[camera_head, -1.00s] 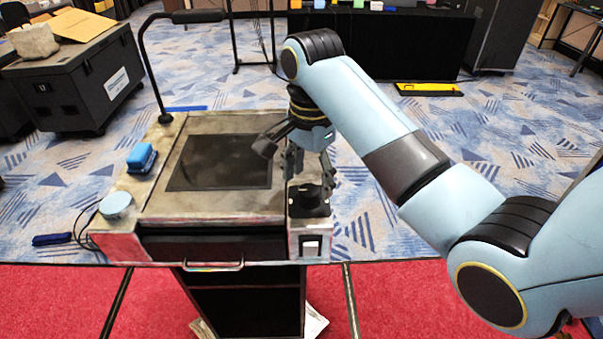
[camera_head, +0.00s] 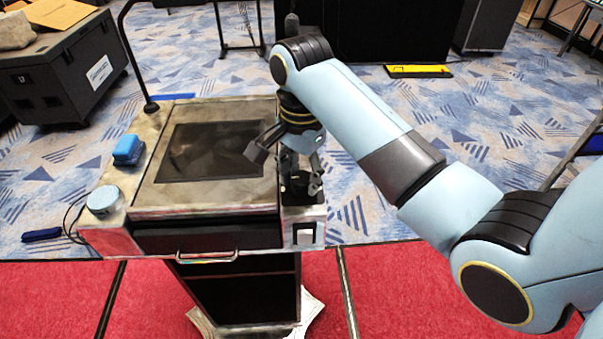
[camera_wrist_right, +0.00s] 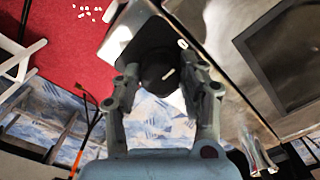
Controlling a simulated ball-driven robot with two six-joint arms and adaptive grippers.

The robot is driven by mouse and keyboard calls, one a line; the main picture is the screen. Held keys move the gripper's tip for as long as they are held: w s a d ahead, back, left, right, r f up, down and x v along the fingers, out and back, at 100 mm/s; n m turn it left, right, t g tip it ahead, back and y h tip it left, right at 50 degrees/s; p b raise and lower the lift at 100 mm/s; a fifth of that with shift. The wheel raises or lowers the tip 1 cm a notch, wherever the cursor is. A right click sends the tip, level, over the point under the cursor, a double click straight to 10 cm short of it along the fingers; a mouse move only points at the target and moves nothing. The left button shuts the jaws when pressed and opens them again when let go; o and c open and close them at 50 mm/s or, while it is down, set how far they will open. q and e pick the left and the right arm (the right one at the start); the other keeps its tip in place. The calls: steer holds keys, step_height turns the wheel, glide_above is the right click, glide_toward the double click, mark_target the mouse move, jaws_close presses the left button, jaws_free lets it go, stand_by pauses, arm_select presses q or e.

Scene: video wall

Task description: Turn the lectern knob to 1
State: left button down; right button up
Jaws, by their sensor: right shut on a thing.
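The lectern (camera_head: 146,200) stands in the middle left of the head view. Its black knob (camera_head: 300,196) sits at the right end of the top, beside the dark inset screen (camera_head: 215,150). My right gripper (camera_head: 301,180) points down at the knob and is shut on it. In the right wrist view, the knob (camera_wrist_right: 150,72) lies between the two fingers of my right gripper (camera_wrist_right: 160,67). A short white line shows on the knob face and a small white mark shows beside it. I cannot read the number. My left gripper is not in view.
A blue block (camera_head: 128,150) and a light blue round button (camera_head: 104,200) sit on the lectern's left side. A thin black lamp arm (camera_head: 127,55) rises from its back left. A black case (camera_head: 62,78) stands at the back left. Carpet around the lectern is mostly clear.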

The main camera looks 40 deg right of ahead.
steer(key=shift+m, duration=0.3)
steer(key=m, duration=0.4)
steer(key=shift+m, duration=0.4)
steer(key=m, duration=0.6)
steer(key=shift+m, duration=0.3)
steer(key=o, duration=1.2)
